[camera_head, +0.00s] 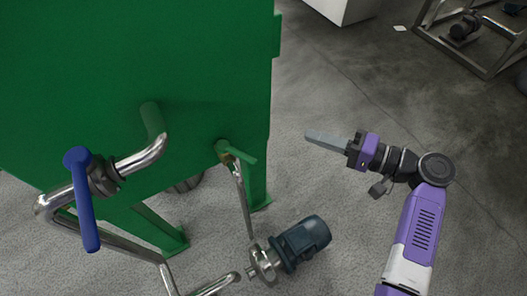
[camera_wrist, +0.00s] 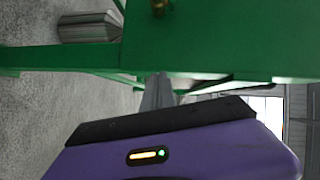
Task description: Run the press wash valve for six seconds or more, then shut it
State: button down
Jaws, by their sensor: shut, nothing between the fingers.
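A blue-handled lever valve (camera_head: 83,200) sits on a steel pipe at the left, its long lever pointing down the picture. A smaller valve with a green lever (camera_head: 236,152) sits on a thin pipe by the green tank's lower right edge. No label shows which is the press wash valve. My gripper (camera_head: 312,136) is shut and empty, pointing left over open floor, to the right of the green lever and apart from it. In the wrist view, its grey fingers (camera_wrist: 157,92) reach toward the green frame. A small brass fitting (camera_wrist: 158,7) shows at the top edge, mostly cut off.
The green tank (camera_head: 130,70) fills the upper left, with green legs below. A pump with a dark motor (camera_head: 303,240) stands on the floor under the tank's right side. Steel pipes (camera_head: 120,243) run below the blue valve. Concrete floor right of the tank is mostly clear.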

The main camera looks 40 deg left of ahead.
aim_at(240, 155)
jog(key=s+a+n+g+b, duration=0.2)
jog(key=s+a+g, duration=0.1)
jog(key=s+a, duration=0.5)
jog(key=shift+s+r+g, duration=0.3)
jog(key=shift+s+r, duration=0.15)
jog(key=shift+s, duration=1.05)
